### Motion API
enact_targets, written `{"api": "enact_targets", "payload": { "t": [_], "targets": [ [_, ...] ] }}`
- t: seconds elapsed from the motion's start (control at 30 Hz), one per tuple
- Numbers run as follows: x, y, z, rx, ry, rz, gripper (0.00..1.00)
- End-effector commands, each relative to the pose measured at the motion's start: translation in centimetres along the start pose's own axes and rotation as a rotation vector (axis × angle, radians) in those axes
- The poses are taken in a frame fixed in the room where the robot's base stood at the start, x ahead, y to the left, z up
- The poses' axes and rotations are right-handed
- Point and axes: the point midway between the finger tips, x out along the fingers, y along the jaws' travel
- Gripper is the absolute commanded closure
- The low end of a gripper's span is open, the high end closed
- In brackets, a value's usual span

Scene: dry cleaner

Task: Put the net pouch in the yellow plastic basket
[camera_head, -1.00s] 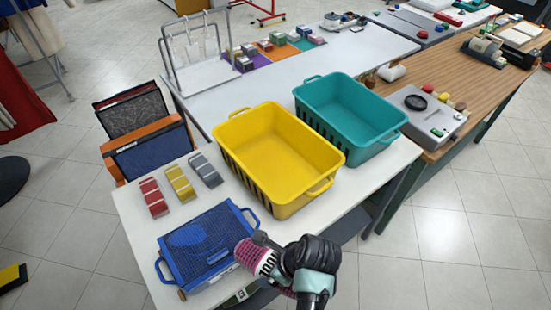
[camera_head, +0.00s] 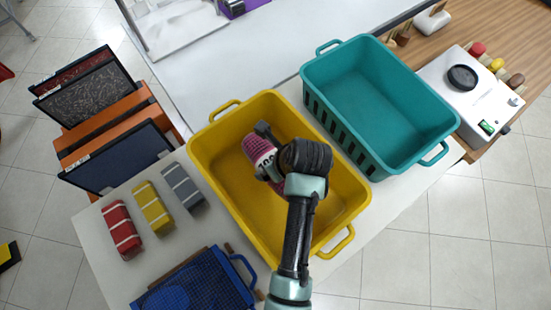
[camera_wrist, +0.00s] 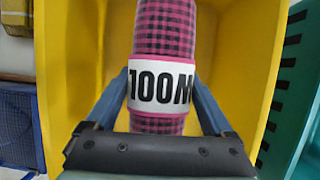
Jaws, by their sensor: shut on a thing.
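The net pouch (camera_head: 258,147), a pink-and-black checked netted roll with a white band marked 100M, is in my gripper (camera_head: 268,158). In the wrist view the net pouch (camera_wrist: 163,30) sits between the two fingers, which are shut on it at the band. The yellow plastic basket (camera_head: 218,178) is open and looks empty inside. My gripper and the net pouch are over its opening, within its rim in the head view. I cannot tell how high above its floor they are. My arm hides part of the basket's right and near inside.
A teal basket (camera_head: 375,95) stands close on the right. A blue tray (camera_head: 205,285) with mesh lies at the front left. Red (camera_head: 122,230), yellow (camera_head: 153,208) and grey (camera_head: 182,188) bundles stand left of the yellow basket. A white device (camera_head: 465,95) sits on the wooden counter.

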Motion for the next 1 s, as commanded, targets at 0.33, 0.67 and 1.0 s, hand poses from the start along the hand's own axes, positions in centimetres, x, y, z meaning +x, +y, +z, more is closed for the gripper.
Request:
{"api": "enact_targets", "payload": {
  "t": [0.33, 0.67, 1.0],
  "targets": [
    [4.9, 0.0, -2.1, 0.000, 0.000, 0.001, 0.91],
    [8.5, 0.0, -3.6, 0.000, 0.000, 0.001, 0.91],
    [9.5, 0.0, -4.0, -0.001, -0.001, -0.001, 0.91]
  ]
}}
